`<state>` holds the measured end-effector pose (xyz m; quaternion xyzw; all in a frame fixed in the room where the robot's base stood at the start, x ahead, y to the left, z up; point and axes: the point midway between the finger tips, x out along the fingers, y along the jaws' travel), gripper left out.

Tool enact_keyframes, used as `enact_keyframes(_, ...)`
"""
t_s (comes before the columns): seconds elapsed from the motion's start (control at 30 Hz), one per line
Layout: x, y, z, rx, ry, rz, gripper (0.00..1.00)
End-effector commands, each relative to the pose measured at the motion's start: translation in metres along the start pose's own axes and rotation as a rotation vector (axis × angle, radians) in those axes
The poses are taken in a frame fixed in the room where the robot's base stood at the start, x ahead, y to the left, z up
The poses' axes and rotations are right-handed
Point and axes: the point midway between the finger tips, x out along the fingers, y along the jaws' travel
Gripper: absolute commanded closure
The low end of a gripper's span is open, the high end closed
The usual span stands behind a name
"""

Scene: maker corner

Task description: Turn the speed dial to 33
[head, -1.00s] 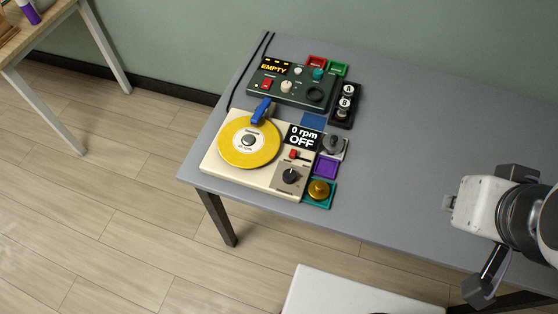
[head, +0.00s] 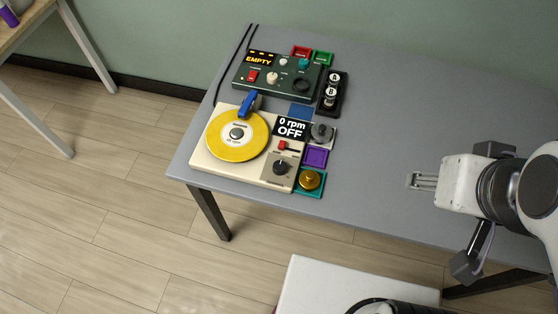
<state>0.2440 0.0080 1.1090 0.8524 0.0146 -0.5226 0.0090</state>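A cream record player (head: 208,163) with a yellow record (head: 228,148) lies near the table's left end. Its black dial (head: 281,168) sits on a grey panel at the front right corner; its pointer setting is too small to read. The display (head: 291,128) reads "0 rpm OFF". A red switch (head: 282,146) is just above the dial panel. My gripper (head: 413,180) is above the table, well to the right of the dial and touching nothing. Its thin fingers point left; I cannot tell how far apart they are.
A blue tonearm-like part (head: 249,104) stands at the record's edge. A green control box (head: 282,91) reading "EMPTY" lies behind. A gold button (head: 309,180), purple tile (head: 315,157) and grey knob (head: 321,131) border the player. The grey table (head: 385,130) is clear between them and my gripper.

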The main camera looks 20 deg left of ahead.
Motion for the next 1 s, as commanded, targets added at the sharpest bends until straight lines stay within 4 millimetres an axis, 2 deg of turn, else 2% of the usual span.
enact_keyframes(0.33,0.031,-0.028,0.001,-0.107,-0.144,-0.046,0.58)
enact_keyframes(1.0,0.092,-0.100,-0.017,-0.371,-0.357,-0.116,0.58)
